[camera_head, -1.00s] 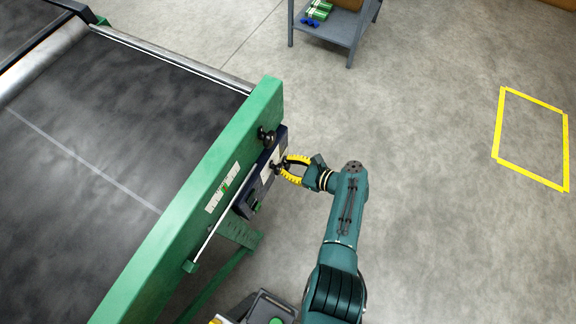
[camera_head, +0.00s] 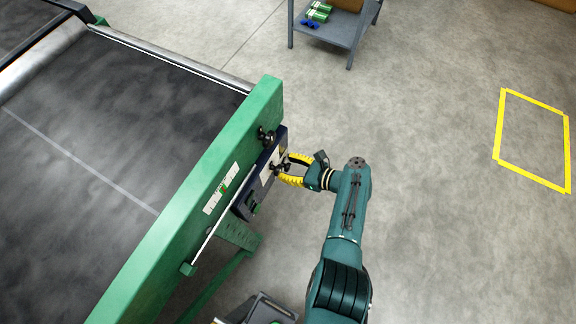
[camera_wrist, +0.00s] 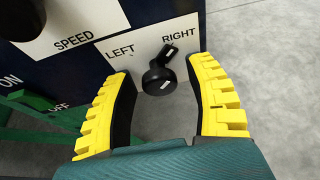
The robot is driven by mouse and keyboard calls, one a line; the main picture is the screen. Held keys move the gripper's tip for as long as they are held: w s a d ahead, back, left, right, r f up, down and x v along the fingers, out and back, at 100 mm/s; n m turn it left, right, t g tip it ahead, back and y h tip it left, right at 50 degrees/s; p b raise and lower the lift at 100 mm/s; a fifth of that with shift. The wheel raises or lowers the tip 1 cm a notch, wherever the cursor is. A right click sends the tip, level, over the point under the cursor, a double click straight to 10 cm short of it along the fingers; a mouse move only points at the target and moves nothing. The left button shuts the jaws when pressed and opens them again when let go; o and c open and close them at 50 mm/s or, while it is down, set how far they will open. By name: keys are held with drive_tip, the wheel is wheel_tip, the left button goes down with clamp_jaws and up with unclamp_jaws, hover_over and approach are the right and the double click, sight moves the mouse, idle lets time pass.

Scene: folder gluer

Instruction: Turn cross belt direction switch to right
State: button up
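The cross belt direction switch (camera_wrist: 159,76) is a black knob with white marks on a white plate lettered LEFT and RIGHT. Its upper end leans up and right, toward the word RIGHT. The plate is on the dark control panel (camera_head: 245,204) on the side of the green machine frame. My gripper (camera_head: 283,168) is at this panel. In the wrist view, its yellow-and-black fingers (camera_wrist: 160,68) are open on both sides of the knob, with visible gaps. In the head view, the fingers partly hide the switch.
A black SPEED knob (camera_wrist: 22,18) is left of the switch. A grey shelf (camera_head: 335,32) stands at the back. The floor right of my arm is clear, with a yellow outline (camera_head: 497,125).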

drive_tip(key=shift+d, duration=0.1)
drive_tip(key=v, duration=1.2)
